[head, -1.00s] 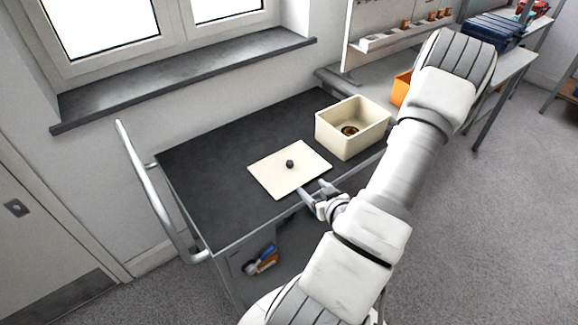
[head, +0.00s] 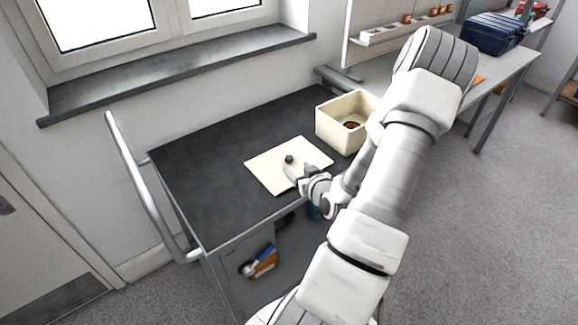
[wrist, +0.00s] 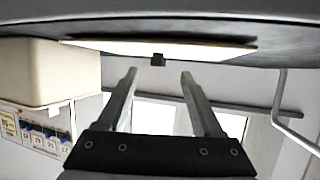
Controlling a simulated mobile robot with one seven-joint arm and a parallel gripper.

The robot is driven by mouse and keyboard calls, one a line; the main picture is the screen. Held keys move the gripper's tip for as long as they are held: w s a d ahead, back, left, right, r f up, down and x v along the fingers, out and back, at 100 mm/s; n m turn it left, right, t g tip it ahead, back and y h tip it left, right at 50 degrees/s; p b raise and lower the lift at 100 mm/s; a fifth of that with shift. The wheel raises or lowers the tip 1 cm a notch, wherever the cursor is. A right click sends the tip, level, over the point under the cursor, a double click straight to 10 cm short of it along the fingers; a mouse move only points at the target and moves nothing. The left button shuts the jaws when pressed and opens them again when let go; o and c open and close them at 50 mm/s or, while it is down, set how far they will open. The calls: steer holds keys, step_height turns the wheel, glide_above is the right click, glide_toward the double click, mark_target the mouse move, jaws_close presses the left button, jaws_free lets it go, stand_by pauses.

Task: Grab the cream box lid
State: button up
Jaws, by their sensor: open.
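The cream box lid (head: 268,172) lies flat on the dark top of the cart, with a small black knob (head: 289,159) near its middle. In the wrist view the lid (wrist: 200,48) shows as a thin pale slab, and its knob (wrist: 158,60) lies ahead of and between the two fingers. My gripper (head: 292,176) is over the lid's front right part, close to the knob. In the wrist view my gripper (wrist: 159,75) is open with nothing between its fingers. Whether the fingertips reach the knob I cannot tell.
The open cream box (head: 338,132) stands right of the lid with something brown inside, partly hidden by my arm. The cart top (head: 200,165) is clear at left. A metal handle (head: 140,185) rises at the cart's left end.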

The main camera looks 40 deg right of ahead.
mark_target(291, 160)
steer(key=shift+d+r+b+x, duration=0.1)
steer(key=shift+r+b+x, duration=0.05)
steer(key=shift+x, duration=1.55)
steer(key=shift+d+r+b+x, duration=0.15)
steer(key=shift+x, duration=1.55)
jaws_close()
